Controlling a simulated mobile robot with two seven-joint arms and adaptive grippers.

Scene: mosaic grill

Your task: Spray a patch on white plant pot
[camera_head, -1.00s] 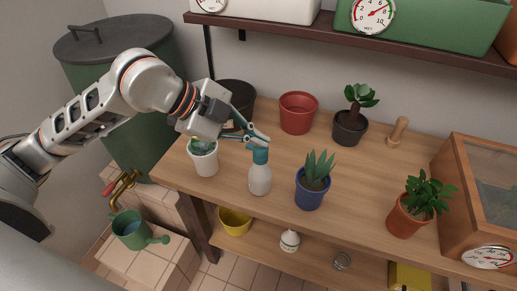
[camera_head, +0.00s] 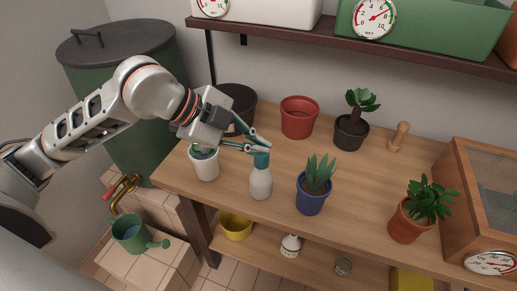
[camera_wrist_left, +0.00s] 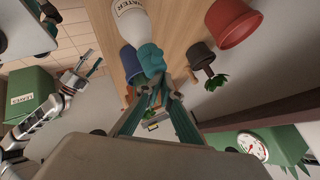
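A white spray bottle (camera_head: 260,182) with a teal head (camera_head: 262,160) stands upright on the wooden table. The white plant pot (camera_head: 205,168) is to its left, with its green plant partly hidden behind my left gripper. My left gripper (camera_head: 262,146) is at the bottle's head, its fingertips close together; I cannot tell whether they are shut on it. The left wrist view shows the bottle (camera_wrist_left: 135,24) and teal head (camera_wrist_left: 149,60) just past the fingertips. There my right gripper (camera_wrist_left: 91,65) is at the left, fingers apart and empty. The patch cannot be made out.
A blue pot (camera_head: 311,202) stands close right of the bottle. Behind are a dark pot (camera_head: 240,98), a red pot (camera_head: 298,118) and a black pot (camera_head: 349,137). An orange pot (camera_head: 405,228) and wooden case (camera_head: 463,188) are at the right. A shelf (camera_head: 320,42) hangs above.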

